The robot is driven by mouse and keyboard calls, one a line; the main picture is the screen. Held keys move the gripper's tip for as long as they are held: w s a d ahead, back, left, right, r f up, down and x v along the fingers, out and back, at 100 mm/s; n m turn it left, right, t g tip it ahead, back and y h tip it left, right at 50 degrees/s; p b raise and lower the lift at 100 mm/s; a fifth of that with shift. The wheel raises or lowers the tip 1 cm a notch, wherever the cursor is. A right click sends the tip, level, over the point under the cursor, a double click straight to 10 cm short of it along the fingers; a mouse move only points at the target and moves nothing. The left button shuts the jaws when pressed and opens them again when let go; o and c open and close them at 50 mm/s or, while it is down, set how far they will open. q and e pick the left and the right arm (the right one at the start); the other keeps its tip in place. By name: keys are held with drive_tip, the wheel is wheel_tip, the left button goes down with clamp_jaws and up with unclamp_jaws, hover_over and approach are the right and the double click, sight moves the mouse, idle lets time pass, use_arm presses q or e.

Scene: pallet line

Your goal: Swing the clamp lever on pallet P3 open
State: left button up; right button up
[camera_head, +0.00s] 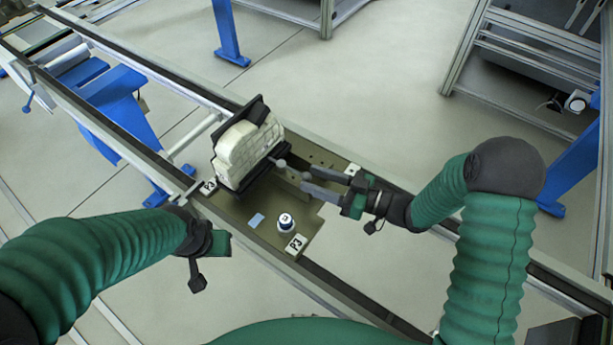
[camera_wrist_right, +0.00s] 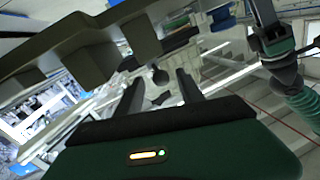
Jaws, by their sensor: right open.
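Pallet P3 (camera_head: 265,211) lies on the conveyor rails, with its P3 label (camera_head: 296,244) at the near corner. A cream block-shaped part (camera_head: 243,153) stands on it between black clamp pieces (camera_head: 257,109). The clamp lever's round grey knob (camera_head: 281,163) sticks out at the part's right side; it also shows in the right wrist view (camera_wrist_right: 160,75). My right gripper (camera_head: 308,179) is open just right of the knob, which appears beyond and between its fingers (camera_wrist_right: 160,84) in the wrist view, apparently not gripped. My left gripper (camera_head: 222,243) is left of the pallet, its fingers hidden.
A white cylindrical button (camera_head: 285,221) and a small blue tag (camera_head: 256,220) sit on the pallet's near part. Conveyor rails (camera_head: 140,150) run diagonally. Blue posts (camera_head: 228,35) and a grey framed rack (camera_head: 530,60) stand on the floor farther off.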

drive_tip(key=shift+x, duration=1.4)
drive_tip(key=shift+s, duration=0.1)
clamp_jaws()
